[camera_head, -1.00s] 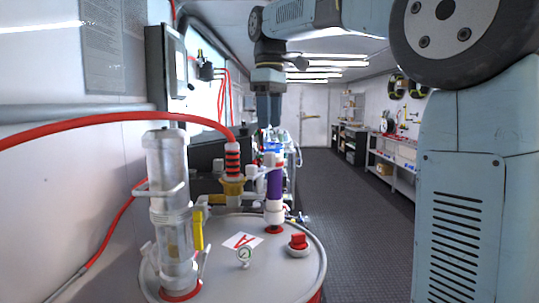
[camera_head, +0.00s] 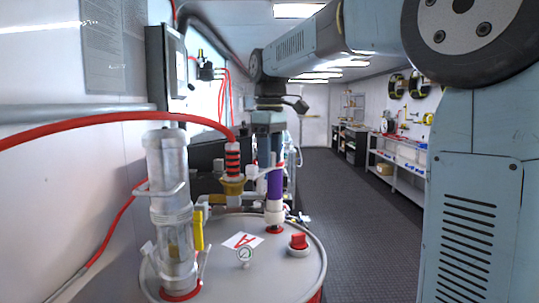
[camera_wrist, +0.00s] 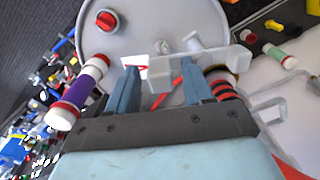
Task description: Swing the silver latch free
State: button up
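A pale silver bar (camera_wrist: 215,60), which looks like the latch, lies across the front of my fingers in the wrist view. It also shows in the head view as a light lever (camera_head: 262,172) between the red-ringed hose fitting and the purple cylinder. My gripper (camera_wrist: 160,68) is open, its two fingers apart, with the bar across their tips. I cannot tell whether they touch it. In the head view my gripper (camera_head: 269,158) points down by the purple cylinder (camera_head: 275,184), its tips partly hidden.
The grey drum lid (camera_head: 225,280) carries a silver pump (camera_head: 170,215) with a yellow handle, a small gauge (camera_head: 245,257) and a red knob (camera_head: 298,242). A red hose (camera_head: 90,123) arches to the red-ringed fitting (camera_head: 232,160). Clear floor lies to the right.

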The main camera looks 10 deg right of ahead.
jog(key=c, duration=0.9)
jog(key=shift+w+a+n, duration=0.1)
jog(key=shift+a+n, duration=0.05)
jog(key=shift+n, duration=0.25)
grip_shut()
jog(key=o, duration=0.9)
grip_release()
jog(key=shift+o, duration=0.2)
notch_tip(320, 180, up, 14)
jog(key=shift+f, duration=0.15)
